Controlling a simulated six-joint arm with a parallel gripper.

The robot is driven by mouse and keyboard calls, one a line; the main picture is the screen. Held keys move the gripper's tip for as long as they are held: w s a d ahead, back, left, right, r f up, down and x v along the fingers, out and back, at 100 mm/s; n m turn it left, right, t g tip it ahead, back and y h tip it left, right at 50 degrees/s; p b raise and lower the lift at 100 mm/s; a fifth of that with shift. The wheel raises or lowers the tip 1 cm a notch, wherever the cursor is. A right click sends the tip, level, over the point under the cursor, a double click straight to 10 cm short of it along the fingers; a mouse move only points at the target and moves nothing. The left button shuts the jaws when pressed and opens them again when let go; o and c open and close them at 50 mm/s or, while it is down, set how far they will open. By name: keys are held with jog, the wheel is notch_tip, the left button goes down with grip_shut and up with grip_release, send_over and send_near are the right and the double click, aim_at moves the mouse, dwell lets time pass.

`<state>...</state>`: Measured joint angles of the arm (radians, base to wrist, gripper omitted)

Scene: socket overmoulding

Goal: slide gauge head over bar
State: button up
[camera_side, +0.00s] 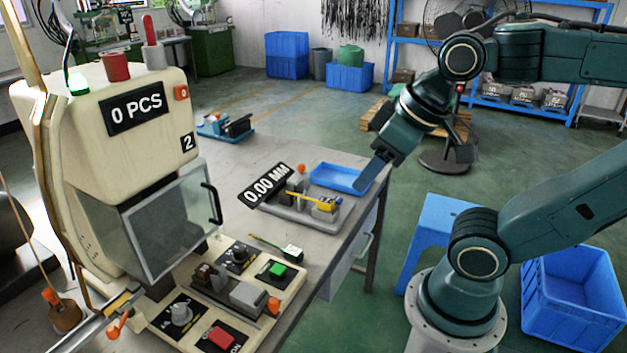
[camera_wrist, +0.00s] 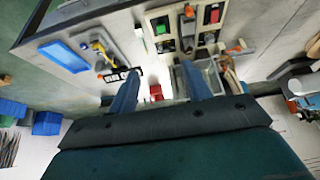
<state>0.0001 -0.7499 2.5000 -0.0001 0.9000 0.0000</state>
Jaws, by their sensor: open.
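A measuring gauge with a black 0.00 MM display (camera_side: 267,186) stands on the table. Its grey base (camera_side: 285,212) carries small blocks, an orange knob (camera_side: 301,168) and a yellow part (camera_side: 326,204). I cannot tell which piece is the gauge head and which is the bar. The gauge also shows upside down in the wrist view, with its display (camera_wrist: 122,76) partly behind a finger. My gripper (camera_side: 368,180) is above the table's right edge, right of the gauge and apart from it. In the wrist view its two fingers (camera_wrist: 160,78) are spread and empty.
A blue tray (camera_side: 340,178) lies behind the gauge, close to my gripper in the picture. The cream machine (camera_side: 125,170) with its clear door and a button panel (camera_side: 225,300) stands to the left. A blue vise (camera_side: 226,126) sits at the table's far end.

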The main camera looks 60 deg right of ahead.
jog(key=shift+c, duration=0.4)
jog(key=w+d+r+m+g, duration=0.1)
jog(key=w+d+r+m, duration=0.15)
jog(key=w, duration=0.35)
jog(key=w+d+r+m+g, duration=0.1)
jog(key=w+d+r+m, duration=0.15)
jog(key=w, duration=0.35)
jog(key=m+g, duration=0.4)
jog(key=m, duration=0.6)
send_over(301, 164)
notch_tip(301, 164, down, 17)
jog(key=shift+s+a+r, duration=0.1)
notch_tip(301, 164, down, 14)
jog(key=shift+r, duration=0.1)
